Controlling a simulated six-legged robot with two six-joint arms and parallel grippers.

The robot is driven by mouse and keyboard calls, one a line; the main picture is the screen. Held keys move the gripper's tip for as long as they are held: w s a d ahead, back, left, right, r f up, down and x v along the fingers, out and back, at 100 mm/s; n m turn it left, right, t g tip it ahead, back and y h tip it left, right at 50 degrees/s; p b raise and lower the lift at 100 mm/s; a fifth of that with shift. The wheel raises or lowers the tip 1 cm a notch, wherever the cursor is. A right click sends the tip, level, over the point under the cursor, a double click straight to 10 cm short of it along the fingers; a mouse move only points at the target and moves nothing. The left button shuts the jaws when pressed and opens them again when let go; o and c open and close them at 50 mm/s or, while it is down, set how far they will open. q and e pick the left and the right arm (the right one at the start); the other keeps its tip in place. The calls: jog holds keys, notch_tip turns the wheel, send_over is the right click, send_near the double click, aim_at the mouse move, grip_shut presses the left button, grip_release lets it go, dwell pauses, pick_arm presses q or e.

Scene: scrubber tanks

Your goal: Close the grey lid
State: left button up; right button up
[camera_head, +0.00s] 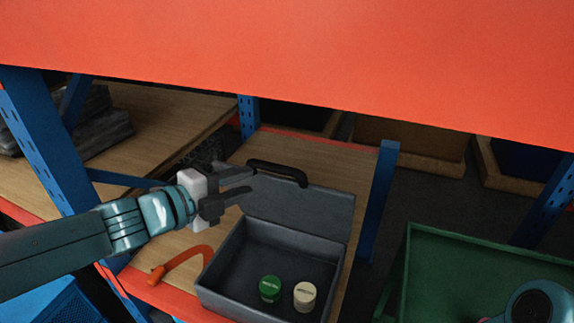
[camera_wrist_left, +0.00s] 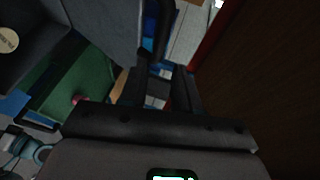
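The grey lid (camera_head: 300,208) stands open at the back of a grey box (camera_head: 222,272), with a black handle (camera_head: 277,171) on its top edge. My left gripper (camera_head: 244,184) is open and empty, just left of the lid near the handle. In the left wrist view its fingers (camera_wrist_left: 166,88) are apart. The lid (camera_wrist_left: 108,28) and the handle (camera_wrist_left: 156,32) show beyond the fingertips there. Whether a finger touches the lid is unclear. Of my right arm, only a teal part shows at the lower right of the head view; its gripper is not clear.
A green-capped jar (camera_head: 270,287) and a cream-capped jar (camera_head: 305,295) stand inside the box. An orange curved handle (camera_head: 180,262) lies left of it on the wooden shelf (camera_head: 342,300). Blue posts (camera_head: 380,200) and a red beam (camera_head: 300,60) frame the space. A green bin (camera_head: 450,260) is at right.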

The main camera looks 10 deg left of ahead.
aim_at(275, 170)
pick_arm(q)
jog(key=x, duration=1.1)
jog(key=shift+w+d+p, duration=0.25)
jog(key=shift+w+p, duration=0.1)
jog(key=shift+w+f, duration=0.25)
jog(key=shift+w, duration=0.15)
jog(key=shift+d, duration=0.1)
jog(key=shift+s, duration=0.1)
jog(key=shift+c, duration=1.2)
grip_shut()
